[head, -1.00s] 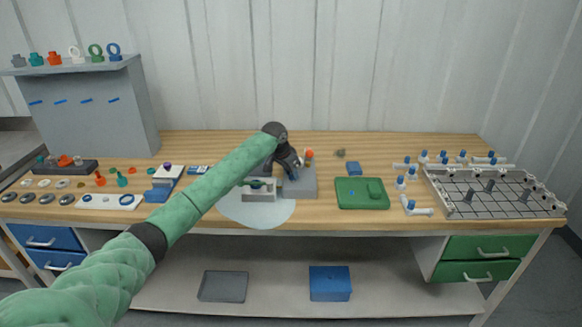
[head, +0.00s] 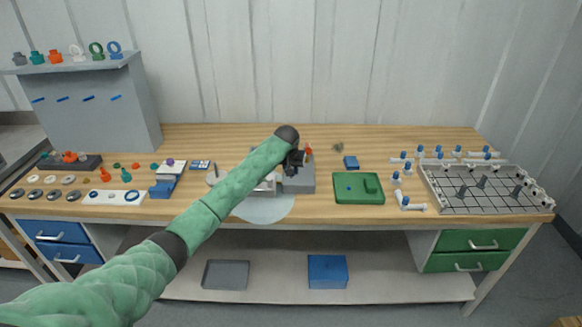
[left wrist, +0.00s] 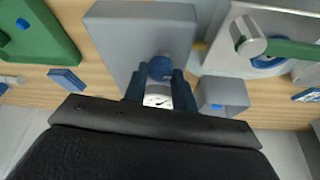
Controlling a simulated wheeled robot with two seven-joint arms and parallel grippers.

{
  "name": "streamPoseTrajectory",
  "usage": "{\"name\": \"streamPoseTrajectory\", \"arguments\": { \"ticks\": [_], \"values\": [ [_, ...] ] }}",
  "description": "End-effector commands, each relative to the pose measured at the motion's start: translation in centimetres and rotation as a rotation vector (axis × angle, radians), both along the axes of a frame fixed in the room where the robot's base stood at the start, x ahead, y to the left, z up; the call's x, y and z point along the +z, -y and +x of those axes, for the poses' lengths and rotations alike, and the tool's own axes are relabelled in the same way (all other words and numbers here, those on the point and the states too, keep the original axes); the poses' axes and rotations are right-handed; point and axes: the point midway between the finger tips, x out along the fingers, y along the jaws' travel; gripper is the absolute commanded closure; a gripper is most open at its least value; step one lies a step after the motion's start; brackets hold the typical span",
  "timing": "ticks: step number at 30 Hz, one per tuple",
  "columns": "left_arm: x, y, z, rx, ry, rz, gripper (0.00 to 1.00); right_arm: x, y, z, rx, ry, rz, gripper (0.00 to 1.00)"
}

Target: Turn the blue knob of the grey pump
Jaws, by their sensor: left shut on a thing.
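The grey pump (head: 300,182) stands on the bench right of centre in the head view, and its grey body also fills the upper middle of the left wrist view (left wrist: 150,32). My left gripper (head: 294,166) is at the pump, and its dark fingers (left wrist: 160,82) point at the pump body in the left wrist view. They are shut on the blue knob (left wrist: 160,67), one finger on each side. In the head view the gripper hides the knob. My right gripper is not in view.
A green tray (head: 345,198) and a small blue block (head: 351,162) lie right of the pump. A device with a green handle (left wrist: 290,48) stands close beside it. A grid rack (head: 450,206) is at far right, a shelf board (head: 95,100) at far left.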

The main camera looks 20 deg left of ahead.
Motion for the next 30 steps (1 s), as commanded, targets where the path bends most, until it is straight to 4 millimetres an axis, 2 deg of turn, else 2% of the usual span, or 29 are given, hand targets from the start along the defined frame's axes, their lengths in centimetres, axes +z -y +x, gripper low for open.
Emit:
{"name": "streamPoseTrajectory", "arguments": {
  "ticks": [15, 16, 19, 30],
  "values": [
    [0.19, -0.06, 0.10, 0.020, 0.003, -0.001, 0.96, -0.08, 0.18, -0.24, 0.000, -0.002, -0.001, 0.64],
    [0.19, -0.06, 0.10, 0.020, 0.003, -0.001, 0.69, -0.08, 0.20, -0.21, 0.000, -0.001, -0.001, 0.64],
    [0.15, -0.05, 0.07, 0.020, 0.002, -0.001, 0.51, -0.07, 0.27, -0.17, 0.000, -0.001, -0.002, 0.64],
    [0.38, 0.00, -0.13, 0.019, 0.001, 0.000, 0.51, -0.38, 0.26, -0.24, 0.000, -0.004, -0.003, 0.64]
  ]
}}
